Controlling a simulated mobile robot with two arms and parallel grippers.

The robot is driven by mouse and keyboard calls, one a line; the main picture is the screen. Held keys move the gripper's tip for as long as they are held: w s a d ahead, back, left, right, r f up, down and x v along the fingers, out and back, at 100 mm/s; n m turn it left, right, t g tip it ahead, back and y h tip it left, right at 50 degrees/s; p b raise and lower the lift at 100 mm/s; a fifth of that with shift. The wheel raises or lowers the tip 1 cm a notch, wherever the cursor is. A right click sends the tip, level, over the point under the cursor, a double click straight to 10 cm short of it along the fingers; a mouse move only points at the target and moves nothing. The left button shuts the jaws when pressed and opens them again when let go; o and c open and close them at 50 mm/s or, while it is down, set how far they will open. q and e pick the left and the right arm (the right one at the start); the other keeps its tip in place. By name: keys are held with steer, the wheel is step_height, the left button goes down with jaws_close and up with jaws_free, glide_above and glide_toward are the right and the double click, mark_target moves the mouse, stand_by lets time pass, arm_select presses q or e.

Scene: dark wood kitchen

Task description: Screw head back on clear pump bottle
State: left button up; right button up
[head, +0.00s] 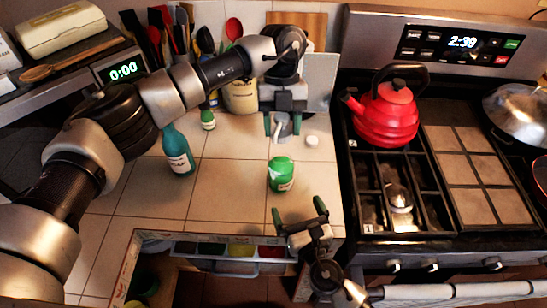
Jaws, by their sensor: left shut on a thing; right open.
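My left gripper (282,124) is shut on a small pale grey pump head (283,131) and holds it near the back right of the tiled counter. A squat green bottle (280,175) with a pale label stands upright on the counter, in front of and apart from the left gripper. It looks like the pump bottle's body; its top detail is too small to make out. My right gripper (300,209) is open and empty at the counter's front edge, just in front of the green bottle and a little to its right.
A teal bottle (178,153) and a small green bottle (208,119) stand to the left. A small white object (312,140) lies right of the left gripper. The stove with a red kettle (386,112) is at the right. An open drawer (240,263) is below the counter.

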mark_target(281, 171)
arm_select(q)
steer(key=shift+r, duration=0.15)
arm_select(e)
steer(key=shift+r, duration=0.1)
arm_select(q)
steer(key=shift+s+d+r, duration=0.2)
steer(key=shift+s+d, duration=0.05)
steer(key=shift+s, duration=0.15)
arm_select(e)
steer(key=shift+s+r, duration=0.15)
steer(key=shift+s, duration=0.15)
arm_select(q)
steer(key=shift+w+a+f, duration=0.1)
steer(key=shift+w, duration=0.1)
arm_select(e)
steer(key=shift+w+a, duration=0.1)
steer(key=shift+w, duration=0.35)
steer(key=x, duration=1.1)
steer(key=shift+w+a, duration=0.15)
steer(key=c, duration=1.3)
arm_select(q)
steer(key=shift+f, duration=2.45)
arm_select(e)
steer(key=shift+c, duration=0.3)
